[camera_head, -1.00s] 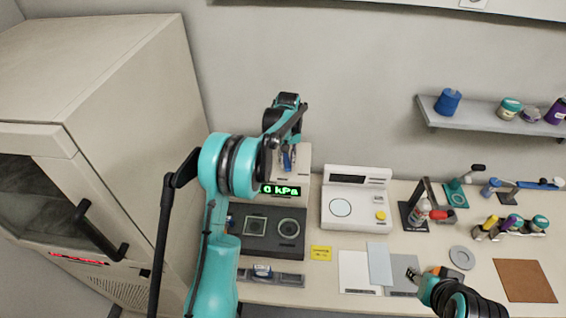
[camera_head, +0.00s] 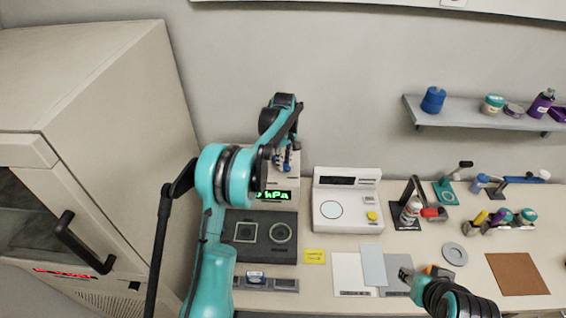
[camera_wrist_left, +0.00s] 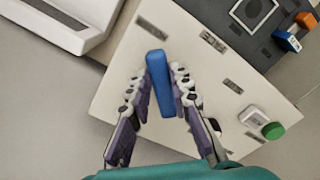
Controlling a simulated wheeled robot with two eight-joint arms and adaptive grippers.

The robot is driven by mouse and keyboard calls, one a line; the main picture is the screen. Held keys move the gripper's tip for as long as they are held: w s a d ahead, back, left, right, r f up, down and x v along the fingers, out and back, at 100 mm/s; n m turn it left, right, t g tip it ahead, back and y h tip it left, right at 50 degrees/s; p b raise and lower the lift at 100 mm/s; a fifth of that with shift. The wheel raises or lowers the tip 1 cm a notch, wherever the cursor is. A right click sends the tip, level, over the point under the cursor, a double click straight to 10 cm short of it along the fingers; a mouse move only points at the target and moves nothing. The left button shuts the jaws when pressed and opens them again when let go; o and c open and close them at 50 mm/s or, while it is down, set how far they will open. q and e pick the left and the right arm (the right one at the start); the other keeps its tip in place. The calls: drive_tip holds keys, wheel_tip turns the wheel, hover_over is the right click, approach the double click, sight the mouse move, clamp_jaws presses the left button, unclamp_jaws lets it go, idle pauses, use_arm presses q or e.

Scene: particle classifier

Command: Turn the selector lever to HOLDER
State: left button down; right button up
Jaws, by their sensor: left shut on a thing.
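The selector lever is a blue bar (camera_wrist_left: 160,85) on the top of a pale instrument box (camera_wrist_left: 125,75). In the left wrist view it stands between the two fingers of my left gripper (camera_wrist_left: 157,105), which is shut on it. In the head view my left gripper (camera_head: 284,160) is over the box, and little of the lever shows. A green display (camera_head: 272,195) on the box's front is partly hidden by my arm. My right gripper (camera_head: 405,275) is low, over the grey pads.
A dark panel (camera_head: 260,252) with a square and a round ring sits in front of the box. A white scale-like device (camera_head: 345,212) stands right of it. A green-capped knob (camera_wrist_left: 273,130) is near the lever. A tall cabinet (camera_head: 90,120) fills the left.

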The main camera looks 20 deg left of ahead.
idle(0.3)
use_arm(q)
drive_tip(key=c, duration=1.4)
unclamp_jaws()
drive_tip(key=shift+o, duration=0.2)
wheel_tip(320, 180, up, 12)
drive_tip(key=shift+w, duration=0.1)
